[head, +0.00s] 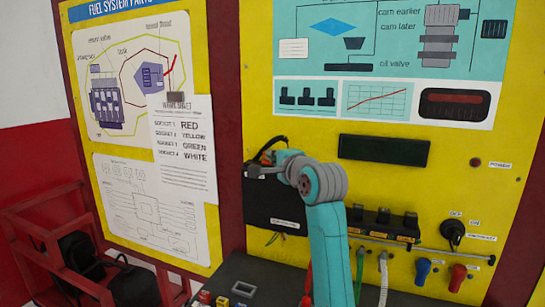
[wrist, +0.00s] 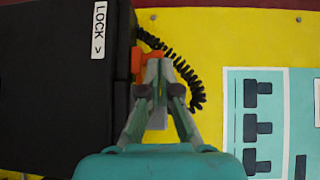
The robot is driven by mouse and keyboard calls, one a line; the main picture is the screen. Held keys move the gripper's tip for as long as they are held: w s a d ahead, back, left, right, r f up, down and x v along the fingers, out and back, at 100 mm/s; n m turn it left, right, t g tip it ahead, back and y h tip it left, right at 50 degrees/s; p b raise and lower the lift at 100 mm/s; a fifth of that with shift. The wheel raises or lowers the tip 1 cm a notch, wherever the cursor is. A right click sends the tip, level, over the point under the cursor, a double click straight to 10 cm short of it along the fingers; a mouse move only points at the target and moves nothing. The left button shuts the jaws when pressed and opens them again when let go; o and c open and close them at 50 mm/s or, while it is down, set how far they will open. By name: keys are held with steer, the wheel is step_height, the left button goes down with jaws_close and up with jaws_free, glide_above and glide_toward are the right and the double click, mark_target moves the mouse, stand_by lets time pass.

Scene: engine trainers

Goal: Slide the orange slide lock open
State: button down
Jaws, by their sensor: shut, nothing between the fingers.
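The orange slide lock (wrist: 137,62) shows in the wrist view at the right edge of the black box (wrist: 60,100). A white label reading "LOCK >" (wrist: 99,28) is on the box beside it. My gripper (wrist: 158,75) is shut and empty, with its fingertips over or right beside the lock, hiding part of it. I cannot tell whether they touch. In the head view the black box (head: 272,212) is on the yellow panel, partly behind my arm. The lock is not clear there, and my fingertips are not clear either.
A black coiled cable (wrist: 186,72) curves close to my fingertips. The yellow panel (head: 400,155) also carries a dark display (head: 384,151), switches (head: 382,218), a knob (head: 453,231) and a horizontal rod (head: 430,248). A red frame (head: 50,245) stands at left.

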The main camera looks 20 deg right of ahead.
steer(key=shift+w, duration=0.25)
